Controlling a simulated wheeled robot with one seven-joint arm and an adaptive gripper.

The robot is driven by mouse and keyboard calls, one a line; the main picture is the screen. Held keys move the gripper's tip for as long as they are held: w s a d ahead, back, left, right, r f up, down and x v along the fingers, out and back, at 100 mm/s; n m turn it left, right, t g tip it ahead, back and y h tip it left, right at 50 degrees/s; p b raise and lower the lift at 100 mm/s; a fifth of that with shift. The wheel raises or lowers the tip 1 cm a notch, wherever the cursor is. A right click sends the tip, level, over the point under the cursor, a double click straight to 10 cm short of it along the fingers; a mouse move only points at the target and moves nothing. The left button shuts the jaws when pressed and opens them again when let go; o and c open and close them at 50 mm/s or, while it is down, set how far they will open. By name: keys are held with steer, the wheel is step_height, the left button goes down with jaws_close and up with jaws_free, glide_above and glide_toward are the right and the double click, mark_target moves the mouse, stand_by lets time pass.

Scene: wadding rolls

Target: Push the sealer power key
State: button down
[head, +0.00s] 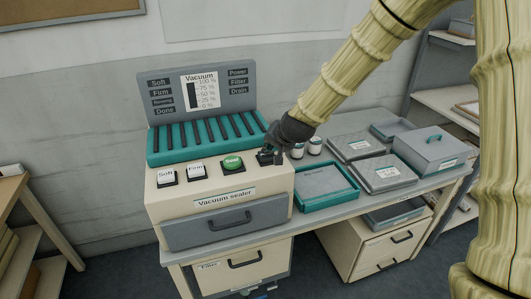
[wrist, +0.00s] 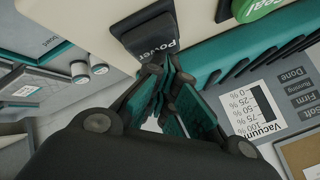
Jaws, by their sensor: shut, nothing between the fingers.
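The vacuum sealer (head: 222,205) is a cream box on the bench with a row of keys on its top. The power key (wrist: 152,30) is dark with a "Power" label and shows near the top of the wrist view. In the head view my gripper (head: 267,157) covers the power key's place, at the right end of the key row. My gripper also shows in the wrist view (wrist: 161,72), shut and empty, with its fingertips at the key's near edge. I cannot tell whether they touch it.
The green Seal key (head: 232,163) is just left of my gripper, then the white Firm key (head: 197,171) and Soft key (head: 166,176). The teal slotted rack (head: 160,156) and grey vacuum display panel (head: 237,98) stand behind. Small jars (head: 314,146) and an open tray (head: 328,201) are right.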

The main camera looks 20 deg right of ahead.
steer(key=shift+r+p, duration=1.9)
steer(key=shift+r, duration=0.95)
